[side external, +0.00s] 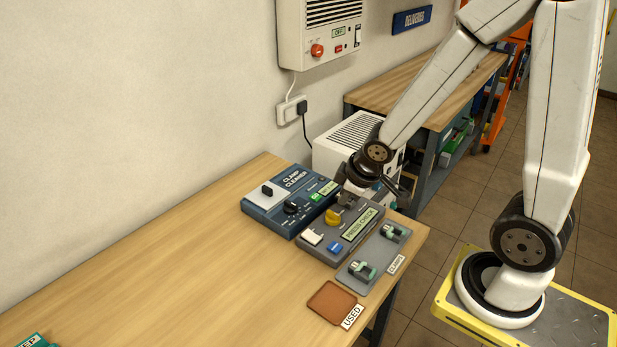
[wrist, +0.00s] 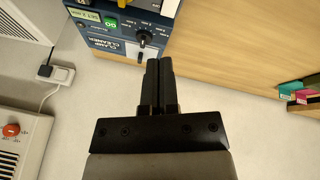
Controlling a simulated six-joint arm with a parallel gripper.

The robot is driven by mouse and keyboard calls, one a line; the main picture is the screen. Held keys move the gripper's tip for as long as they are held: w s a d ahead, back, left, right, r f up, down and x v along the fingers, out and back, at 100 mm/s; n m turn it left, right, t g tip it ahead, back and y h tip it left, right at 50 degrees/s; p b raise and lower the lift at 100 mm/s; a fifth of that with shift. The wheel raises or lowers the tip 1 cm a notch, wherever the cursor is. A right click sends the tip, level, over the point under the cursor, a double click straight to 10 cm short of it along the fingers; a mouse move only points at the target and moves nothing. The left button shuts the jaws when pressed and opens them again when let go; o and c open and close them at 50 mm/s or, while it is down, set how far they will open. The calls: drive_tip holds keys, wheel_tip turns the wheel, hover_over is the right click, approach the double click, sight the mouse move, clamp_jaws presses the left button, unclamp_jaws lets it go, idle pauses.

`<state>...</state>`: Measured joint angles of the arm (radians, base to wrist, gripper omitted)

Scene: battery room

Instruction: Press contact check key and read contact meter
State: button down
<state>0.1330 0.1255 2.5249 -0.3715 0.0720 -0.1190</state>
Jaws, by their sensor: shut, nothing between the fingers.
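A grey check box (side external: 318,250) sits on the wooden bench. It carries a pale green display (side external: 362,224) that seems to read "PRESS CHECK", a white key (side external: 312,237), a blue key (side external: 335,248) and a yellow part (side external: 333,217). No meter value is legible, and which key is the contact check key cannot be told. My gripper (side external: 345,200) is over the back of this box, close to the yellow part; touching or apart is unclear. In the wrist view the two black fingers (wrist: 158,62) are together and empty.
A blue clamp cleaner (side external: 262,213) stands left of the check box; it also shows in the wrist view (wrist: 120,25). A grey clamp tray (side external: 378,257) with green clamps and a brown "USED" pad (side external: 331,302) lie in front.

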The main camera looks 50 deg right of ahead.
sight(338, 246)
drive_tip(key=shift+w+d+f+n+t+y, duration=0.3)
drive_tip(key=shift+f+n+y, duration=0.7)
drive_tip(key=shift+n, duration=1.25)
drive_tip(key=shift+w+f+n+t+y, duration=0.1)
drive_tip(key=shift+f+n+t+y, duration=0.35)
drive_tip(key=shift+n+y, duration=1.35)
drive_tip(key=shift+w+d+f+n+t+y, duration=0.2)
drive_tip(key=shift+f+n+y, duration=0.65)
drive_tip(key=shift+n, duration=1.8)
drive_tip(key=shift+f, duration=0.2)
drive_tip(key=shift+f, duration=4.25)
drive_tip(key=shift+f, duration=0.8)
drive_tip(key=shift+r, duration=0.8)
